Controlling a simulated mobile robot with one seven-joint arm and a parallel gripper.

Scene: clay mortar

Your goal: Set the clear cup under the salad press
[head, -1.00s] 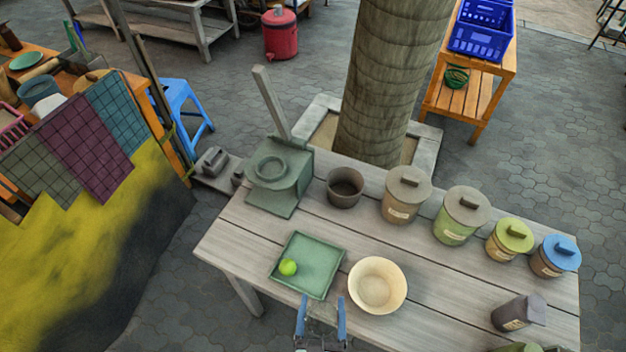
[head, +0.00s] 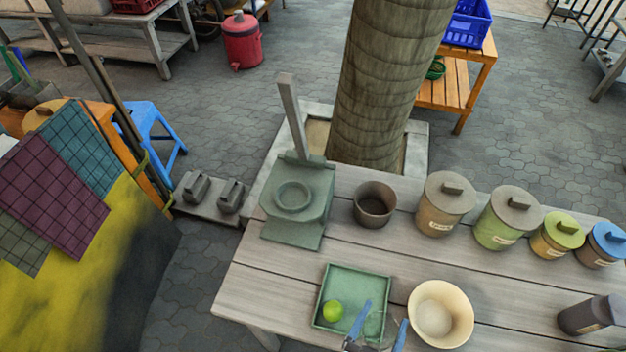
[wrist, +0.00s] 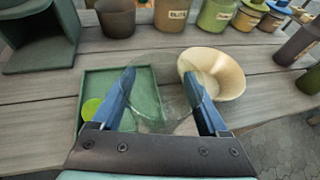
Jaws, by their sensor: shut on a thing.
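The clear cup (wrist: 160,92) is between the blue fingers of my gripper (wrist: 162,100) in the wrist view, and they are shut on it. In the head view my gripper (head: 383,325) holds the cup (head: 374,324) over the right part of the green tray, near the cream bowl. The cup is see-through and its base is hard to make out. The grey-green salad press (head: 297,200) stands at the table's back left with its lever raised. In the wrist view the press (wrist: 40,40) is at the upper left, apart from the gripper.
A green tray (head: 325,276) holds a lime (head: 333,310). A cream bowl (head: 440,314) is to its right. A dark pot (head: 374,205) stands right of the press, then several lidded canisters (head: 445,205). Bare planks lie between the tray and the press.

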